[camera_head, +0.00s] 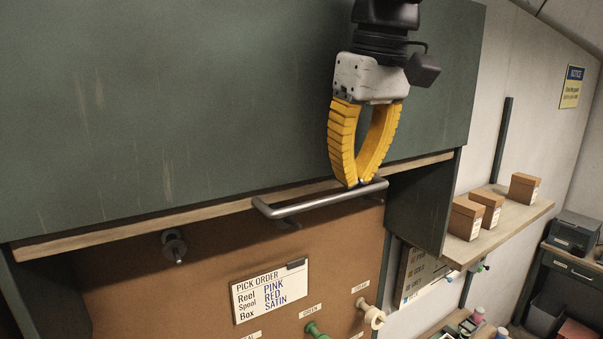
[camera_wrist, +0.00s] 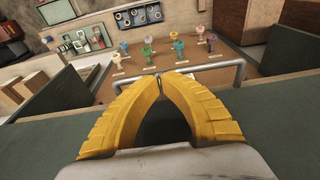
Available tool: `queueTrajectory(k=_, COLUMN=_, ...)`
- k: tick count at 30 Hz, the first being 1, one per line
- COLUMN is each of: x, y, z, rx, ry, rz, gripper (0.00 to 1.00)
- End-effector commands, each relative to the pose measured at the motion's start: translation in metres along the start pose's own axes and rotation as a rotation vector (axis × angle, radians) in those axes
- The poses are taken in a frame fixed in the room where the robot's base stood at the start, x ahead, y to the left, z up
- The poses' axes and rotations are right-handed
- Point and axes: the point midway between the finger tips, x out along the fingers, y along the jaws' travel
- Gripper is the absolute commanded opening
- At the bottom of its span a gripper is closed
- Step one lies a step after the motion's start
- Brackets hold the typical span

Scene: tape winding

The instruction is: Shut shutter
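The shutter (camera_head: 230,110) is a large dark green scuffed panel with a wooden lower edge, raised above an open brown board. A grey bar handle (camera_head: 300,205) sticks out at its lower edge; the handle also shows in the wrist view (camera_wrist: 215,67), running sideways beyond my fingertips. My gripper (camera_head: 357,184) hangs in front of the shutter with its yellow fingers pointing down. The fingertips meet at the right half of the bar, and their tips also meet in the wrist view (camera_wrist: 160,76). The fingers close along the bar, not around it. Whether they touch it is unclear.
Below the shutter, the board (camera_head: 200,290) carries a pick order card (camera_head: 270,290), a dark knob (camera_head: 174,246) and several pegs with spools. A shelf (camera_head: 510,222) with cardboard boxes stands at the right. A green side panel (camera_head: 425,205) borders the opening.

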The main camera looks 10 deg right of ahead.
Motion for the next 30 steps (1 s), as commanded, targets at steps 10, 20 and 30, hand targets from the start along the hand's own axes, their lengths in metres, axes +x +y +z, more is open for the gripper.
queueTrajectory(k=10, x=0.007, y=0.000, z=0.000, rx=0.000, ry=0.000, rz=0.000, gripper=0.00)
queueTrajectory(k=20, x=0.022, y=0.000, z=0.003, rx=0.000, ry=0.000, rz=0.000, gripper=0.00)
queueTrajectory(k=30, x=0.112, y=0.000, z=0.021, rx=0.001, ry=-0.002, rz=0.000, gripper=0.00)
